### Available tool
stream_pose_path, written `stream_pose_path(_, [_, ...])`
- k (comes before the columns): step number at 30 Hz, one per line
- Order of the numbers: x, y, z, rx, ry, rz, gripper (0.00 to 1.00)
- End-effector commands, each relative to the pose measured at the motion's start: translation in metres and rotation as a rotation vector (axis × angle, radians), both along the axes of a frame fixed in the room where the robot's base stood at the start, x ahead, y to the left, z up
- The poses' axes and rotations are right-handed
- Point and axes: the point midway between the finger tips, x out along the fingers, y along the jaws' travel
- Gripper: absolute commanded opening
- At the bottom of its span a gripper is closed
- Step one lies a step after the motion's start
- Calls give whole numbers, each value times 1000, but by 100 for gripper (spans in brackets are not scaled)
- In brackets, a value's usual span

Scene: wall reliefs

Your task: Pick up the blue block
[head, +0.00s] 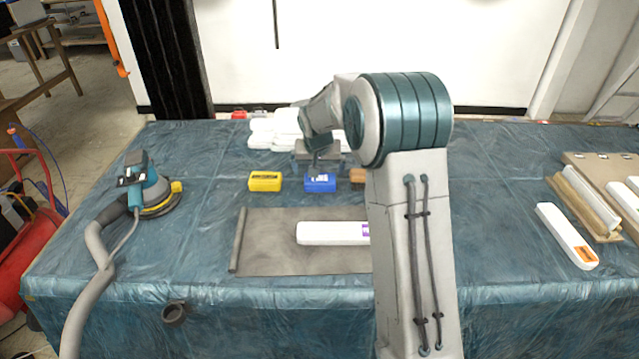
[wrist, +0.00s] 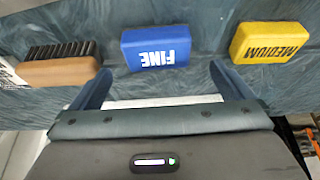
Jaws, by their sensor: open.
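The blue block (head: 320,184) lies flat on the blue-covered table, between a yellow block and a brush. In the wrist view the blue block (wrist: 155,48) has the word FINE on its side, upside down in the picture. My gripper (wrist: 160,69) is open and empty, with its two fingers spread wider than the block. The block lies just beyond the fingertips, roughly centred between them. In the head view my gripper (head: 314,162) appears near and above the block, partly covered by my arm.
A yellow block (head: 265,181) marked MEDIUM (wrist: 270,42) and a wooden brush (wrist: 58,66) flank the blue block. A grey mat (head: 270,260) bears a white bar (head: 325,233). White pieces (head: 265,132) lie behind. A sander (head: 150,190) stands at left.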

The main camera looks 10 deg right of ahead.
Motion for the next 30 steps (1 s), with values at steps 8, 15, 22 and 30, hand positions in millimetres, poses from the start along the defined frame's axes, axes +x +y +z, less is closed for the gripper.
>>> stream_pose_path(8, [9,-3,-21,1,1,-1,100])
stream_pose_path(15, [22,-9,-47,1,3,-1,100])
stream_pose_path(22, [30,-10,-65,0,0,0,100])
stream_pose_path(30, [30,-10,-66,0,0,0,86])
